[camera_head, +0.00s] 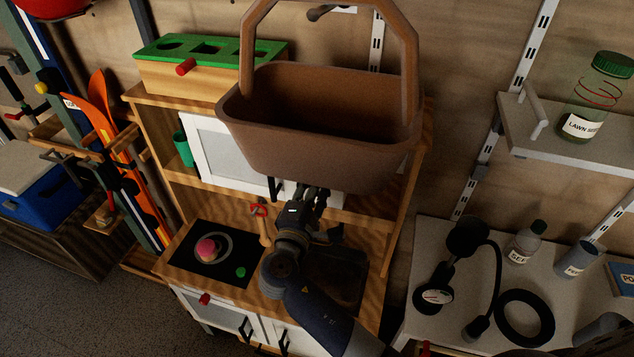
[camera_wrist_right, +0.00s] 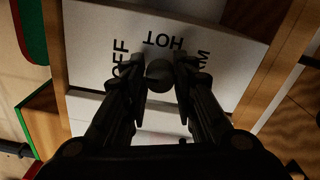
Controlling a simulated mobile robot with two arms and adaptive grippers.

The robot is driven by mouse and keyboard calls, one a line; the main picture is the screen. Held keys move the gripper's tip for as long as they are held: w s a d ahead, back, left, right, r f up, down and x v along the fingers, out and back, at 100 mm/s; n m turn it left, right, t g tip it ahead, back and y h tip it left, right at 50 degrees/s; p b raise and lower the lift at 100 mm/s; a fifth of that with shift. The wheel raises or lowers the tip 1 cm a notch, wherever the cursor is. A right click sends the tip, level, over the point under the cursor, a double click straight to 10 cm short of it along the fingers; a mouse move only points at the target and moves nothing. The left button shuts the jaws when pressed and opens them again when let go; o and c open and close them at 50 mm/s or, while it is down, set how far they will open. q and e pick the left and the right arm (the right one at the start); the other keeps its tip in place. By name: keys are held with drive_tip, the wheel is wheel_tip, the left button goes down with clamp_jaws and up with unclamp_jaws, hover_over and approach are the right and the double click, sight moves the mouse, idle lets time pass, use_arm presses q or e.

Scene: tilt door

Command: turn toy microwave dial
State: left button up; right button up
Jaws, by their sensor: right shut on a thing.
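The toy microwave (camera_head: 221,151) has a white front and sits in the middle bay of the wooden play kitchen. The brown basket hides much of it in the head view. My right gripper (camera_head: 300,192) reaches up to it just below the basket. The white panel (camera_wrist_right: 90,30) around the dial carries the words OFF and HOT and a partly hidden word at right. The dial is hidden in the head view. My left gripper is not in view.
A brown basket (camera_head: 320,145) with a tall handle stands on top of the kitchen, overhanging my right gripper. A green-topped block toy (camera_head: 210,65) stands beside it. The stovetop (camera_head: 205,255) below holds a pink item. A cluttered white shelf (camera_head: 450,240) is at right.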

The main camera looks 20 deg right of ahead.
drive_tip(key=o, duration=1.1)
drive_tip(key=shift+c, duration=0.2)
drive_tip(key=v, duration=1.2)
